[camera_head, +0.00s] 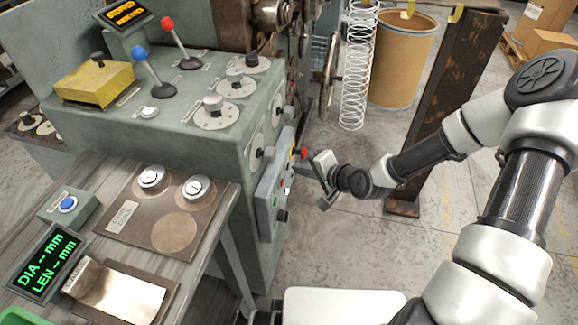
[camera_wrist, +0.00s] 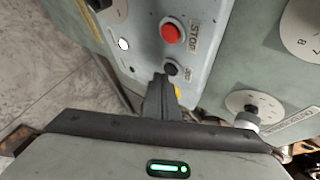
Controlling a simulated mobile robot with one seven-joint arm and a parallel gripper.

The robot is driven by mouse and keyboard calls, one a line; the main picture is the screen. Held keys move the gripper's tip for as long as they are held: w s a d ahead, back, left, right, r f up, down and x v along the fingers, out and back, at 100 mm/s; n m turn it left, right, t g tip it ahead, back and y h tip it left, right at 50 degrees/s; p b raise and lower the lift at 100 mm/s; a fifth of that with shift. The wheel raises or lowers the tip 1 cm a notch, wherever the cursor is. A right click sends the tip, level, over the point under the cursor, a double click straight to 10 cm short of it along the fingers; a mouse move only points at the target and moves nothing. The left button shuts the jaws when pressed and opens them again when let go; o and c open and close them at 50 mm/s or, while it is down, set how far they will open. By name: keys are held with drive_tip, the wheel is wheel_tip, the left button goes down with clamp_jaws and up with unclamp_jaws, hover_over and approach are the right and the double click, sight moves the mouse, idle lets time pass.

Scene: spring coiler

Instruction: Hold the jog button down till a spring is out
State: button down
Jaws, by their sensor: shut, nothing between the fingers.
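The black button (camera_wrist: 170,68) sits below the red STOP button (camera_wrist: 171,33) on the grey control panel in the wrist view. Its small label looks like JOG but is hard to read. My gripper (camera_wrist: 163,84) is shut and empty, with its fingertips just below the black button; I cannot tell whether they touch it. In the head view my gripper (camera_head: 299,169) is at the right face of the green machine (camera_head: 200,140), close to the red STOP button (camera_head: 304,153); the black button is not clear there. A long white spring (camera_head: 358,70) stands behind the machine.
A screen (camera_head: 125,13) on the machine reads STOPPED. The gauge display (camera_head: 47,262) on the bench shows dashes for DIA and LEN. A rusty post (camera_head: 445,100) and a brown drum (camera_head: 402,60) stand behind my arm. A white indicator (camera_wrist: 123,43) is beside STOP.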

drive_tip(key=shift+w+a, duration=0.1)
drive_tip(key=shift+a, duration=0.35)
idle(4.5)
idle(0.5)
drive_tip(key=shift+d, duration=0.8)
drive_tip(key=shift+d, duration=0.1)
drive_tip(key=shift+s+d+p, duration=0.2)
drive_tip(key=shift+d+p, duration=0.15)
drive_tip(key=shift+d, duration=0.45)
drive_tip(key=shift+s+d+p, duration=0.25)
drive_tip(key=shift+d+p, duration=0.05)
drive_tip(key=shift+d, duration=0.5)
drive_tip(key=shift+s+d+p, duration=0.2)
drive_tip(key=shift+d+p, duration=0.15)
drive_tip(key=shift+d, duration=0.45)
